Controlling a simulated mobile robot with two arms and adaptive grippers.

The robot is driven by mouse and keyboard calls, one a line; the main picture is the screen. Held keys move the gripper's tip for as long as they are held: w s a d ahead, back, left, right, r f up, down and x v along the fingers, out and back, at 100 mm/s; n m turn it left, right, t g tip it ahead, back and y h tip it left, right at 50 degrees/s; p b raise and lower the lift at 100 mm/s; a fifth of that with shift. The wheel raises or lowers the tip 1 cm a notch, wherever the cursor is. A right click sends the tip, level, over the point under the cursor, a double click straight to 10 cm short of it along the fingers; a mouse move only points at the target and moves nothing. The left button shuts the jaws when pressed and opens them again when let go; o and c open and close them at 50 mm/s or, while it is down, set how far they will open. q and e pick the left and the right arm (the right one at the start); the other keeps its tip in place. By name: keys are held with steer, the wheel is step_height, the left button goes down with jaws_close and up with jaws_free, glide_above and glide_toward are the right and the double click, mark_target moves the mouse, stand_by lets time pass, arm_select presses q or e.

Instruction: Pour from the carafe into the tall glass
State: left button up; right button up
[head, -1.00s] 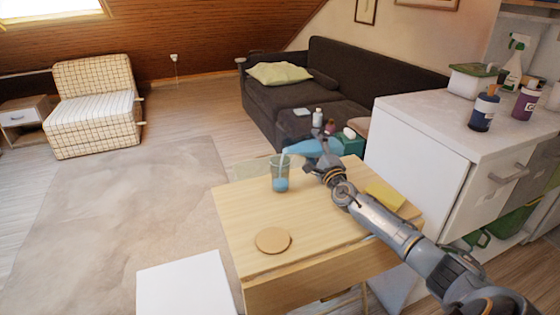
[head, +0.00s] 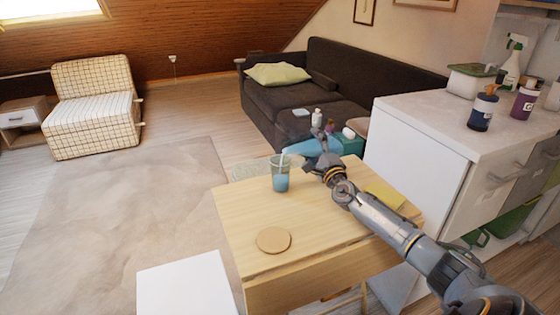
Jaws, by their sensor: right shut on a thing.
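The tall glass (head: 280,180) stands upright on the wooden table (head: 315,225). It is clear and holds blue liquid to roughly two thirds. The carafe (head: 301,147) is tilted far over toward the left, with blue liquid in it. Its mouth is just above the glass's rim, and a pale stream seems to run down into the glass. My right gripper (head: 322,160) is shut on the carafe, above the table and right of the glass. The fingers are small and partly hidden. My left gripper is not in the view.
A round coaster (head: 273,240) lies on the table in front of the glass. A yellow cloth (head: 385,196) lies at the right, beside my arm. A white cabinet (head: 425,155) with bottles stands right of the table. A dark sofa (head: 300,90) is behind.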

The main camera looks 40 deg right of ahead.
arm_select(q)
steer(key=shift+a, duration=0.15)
arm_select(e)
steer(key=shift+r, duration=0.2)
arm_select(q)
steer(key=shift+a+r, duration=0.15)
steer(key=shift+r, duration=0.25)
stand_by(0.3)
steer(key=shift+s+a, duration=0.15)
arm_select(e)
steer(key=shift+r+n, duration=0.1)
steer(key=shift+n, duration=0.2)
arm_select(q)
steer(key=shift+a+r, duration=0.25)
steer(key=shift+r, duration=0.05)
arm_select(e)
steer(key=shift+r, duration=0.15)
stand_by(0.7)
